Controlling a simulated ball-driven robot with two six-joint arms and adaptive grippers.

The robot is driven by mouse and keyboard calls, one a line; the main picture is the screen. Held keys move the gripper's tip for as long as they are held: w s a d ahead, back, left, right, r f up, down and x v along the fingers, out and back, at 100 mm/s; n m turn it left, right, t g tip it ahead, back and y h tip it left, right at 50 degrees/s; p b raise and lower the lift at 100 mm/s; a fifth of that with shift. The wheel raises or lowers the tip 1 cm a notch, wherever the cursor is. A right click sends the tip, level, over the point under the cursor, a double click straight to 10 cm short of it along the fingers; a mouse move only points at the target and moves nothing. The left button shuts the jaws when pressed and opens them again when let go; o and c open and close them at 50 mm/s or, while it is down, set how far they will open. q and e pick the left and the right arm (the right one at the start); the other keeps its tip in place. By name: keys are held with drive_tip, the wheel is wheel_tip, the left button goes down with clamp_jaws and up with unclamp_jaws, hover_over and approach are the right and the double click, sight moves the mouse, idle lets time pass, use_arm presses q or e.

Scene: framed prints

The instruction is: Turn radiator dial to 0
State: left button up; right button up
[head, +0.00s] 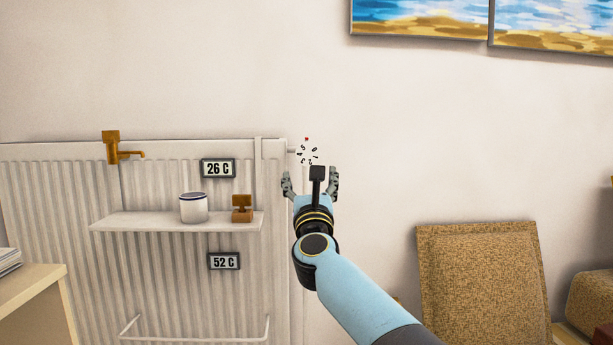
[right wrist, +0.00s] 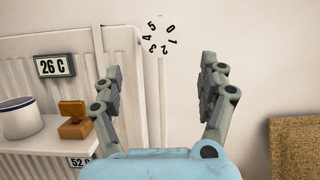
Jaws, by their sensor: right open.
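The radiator dial (head: 308,152) is at the upper right corner of the white radiator (head: 180,285). It shows as a ring of black numbers on a pale face, with a small red mark above it in the head view. In the right wrist view the dial (right wrist: 160,37) shows the numbers 0 to 5, with 0 at the upper right. My right gripper (head: 311,181) is open and empty, just below and in front of the dial. Its two fingers (right wrist: 165,85) stand apart in the wrist view, with the dial beyond and above the gap. My left gripper is not in view.
A shelf (head: 150,222) on the radiator holds a white pot (head: 193,209) and a brown block (head: 242,210). Displays read 26 C (head: 217,168) and 52 C (head: 223,261). A brown tap-like piece (head: 111,147) is at left. The wall around the dial is clear.

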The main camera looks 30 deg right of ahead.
sight(307, 159)
drive_tip(key=x, duration=1)
drive_tip(key=shift+w+d+r+b, duration=0.15)
drive_tip(key=shift+w+r+b, duration=0.05)
drive_tip(key=shift+w+b, duration=0.1)
drive_tip(key=c, duration=1.2)
